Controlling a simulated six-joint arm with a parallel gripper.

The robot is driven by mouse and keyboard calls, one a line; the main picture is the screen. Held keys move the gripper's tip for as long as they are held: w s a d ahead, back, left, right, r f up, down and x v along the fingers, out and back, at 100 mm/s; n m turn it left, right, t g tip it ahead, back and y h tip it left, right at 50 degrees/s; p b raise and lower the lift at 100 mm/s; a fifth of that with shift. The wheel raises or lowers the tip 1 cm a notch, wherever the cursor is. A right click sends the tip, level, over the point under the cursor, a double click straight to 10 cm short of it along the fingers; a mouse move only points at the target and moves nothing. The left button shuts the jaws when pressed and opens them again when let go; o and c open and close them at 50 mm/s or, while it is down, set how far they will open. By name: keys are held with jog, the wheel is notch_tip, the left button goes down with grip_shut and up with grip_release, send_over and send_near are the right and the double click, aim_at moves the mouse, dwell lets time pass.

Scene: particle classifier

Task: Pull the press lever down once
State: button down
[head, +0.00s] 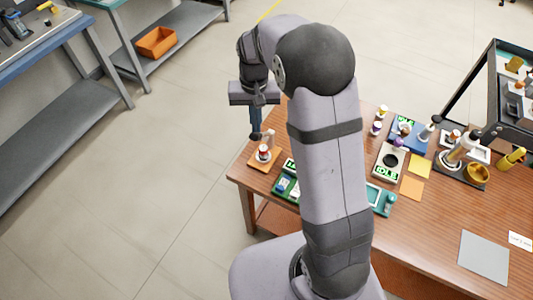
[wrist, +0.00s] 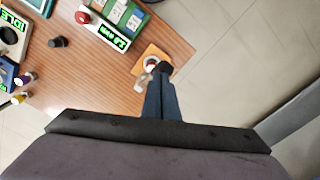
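A small press with an orange base (head: 264,161) stands at the table's left corner, with a red and white piece on it. A pale upright part with a dark top (head: 269,134), which looks like the lever, rises behind that piece. My gripper (head: 256,136) points down just above and beside it. In the wrist view the orange base (wrist: 148,51) lies beyond my fingers, and a dark round knob (wrist: 164,68) is at the fingertips (wrist: 160,77). The two blue fingers lie together, shut. I cannot tell whether they touch the knob; they partly hide the press.
A green tray (head: 280,196) with labelled blocks is near the press. A white device showing IDLE (head: 383,172), a blue unit (head: 416,143) and a grey square plate (head: 484,257) are farther right. Open floor lies left of the table (head: 237,177).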

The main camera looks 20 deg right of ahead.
aim_at(253, 137)
jog(key=shift+s+a+f, duration=0.25)
jog(key=shift+f, duration=0.15)
jog(key=shift+s+a+f+b, duration=0.25)
jog(key=shift+f+b, duration=0.1)
jog(key=shift+f, duration=0.1)
jog(key=shift+s+a+f+b, duration=0.2)
jog(key=shift+f+b, duration=0.15)
jog(key=shift+f, duration=0.15)
dwell(0.3)
jog(key=shift+s+a+f+b, duration=0.2)
jog(key=shift+f+b, duration=0.1)
jog(key=shift+f, duration=0.1)
jog(key=shift+s+a+f+b, duration=0.15)
jog(key=shift+a+f+b, duration=0.05)
jog(key=shift+f+b, duration=0.15)
jog(key=shift+f, duration=0.1)
